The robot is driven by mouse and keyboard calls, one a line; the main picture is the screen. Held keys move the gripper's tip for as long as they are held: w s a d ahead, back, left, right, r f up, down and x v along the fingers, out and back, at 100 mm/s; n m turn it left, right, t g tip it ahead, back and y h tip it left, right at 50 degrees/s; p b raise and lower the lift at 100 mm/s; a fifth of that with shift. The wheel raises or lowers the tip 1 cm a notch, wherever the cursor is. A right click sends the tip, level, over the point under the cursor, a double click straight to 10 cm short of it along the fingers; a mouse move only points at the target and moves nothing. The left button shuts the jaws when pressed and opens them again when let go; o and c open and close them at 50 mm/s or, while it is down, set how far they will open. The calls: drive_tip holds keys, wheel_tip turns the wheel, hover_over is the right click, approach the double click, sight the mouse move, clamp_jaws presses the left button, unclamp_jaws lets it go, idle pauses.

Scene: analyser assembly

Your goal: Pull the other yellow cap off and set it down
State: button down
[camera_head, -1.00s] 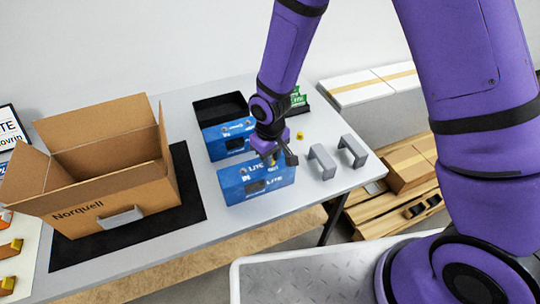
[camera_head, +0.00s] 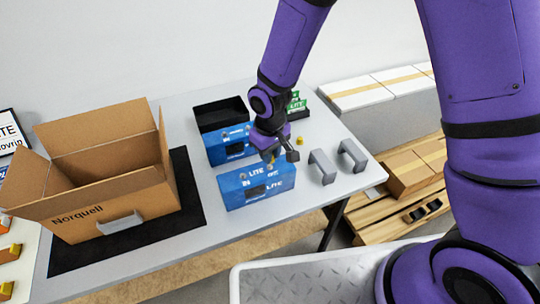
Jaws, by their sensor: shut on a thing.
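A blue analyser unit (camera_head: 258,188) with white lettering stands near the table's front edge. My gripper (camera_head: 272,159) is just above its back top edge, shut on a small yellow cap (camera_head: 271,159) that is mostly hidden by the fingers. Whether the cap still touches the unit is too small to tell. Another yellow cap (camera_head: 300,141) lies loose on the table, to the right of my wrist.
A second blue unit (camera_head: 228,148) and a black open tray (camera_head: 220,114) stand behind. Two grey handle-shaped brackets (camera_head: 323,168) (camera_head: 352,155) stand to the right. An open cardboard box (camera_head: 110,208) sits on a black mat (camera_head: 190,205) at left. Green items (camera_head: 296,105) are at the back.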

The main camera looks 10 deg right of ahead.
drive_tip(key=shift+r, duration=2.15)
drive_tip(key=shift+w+d, duration=0.1)
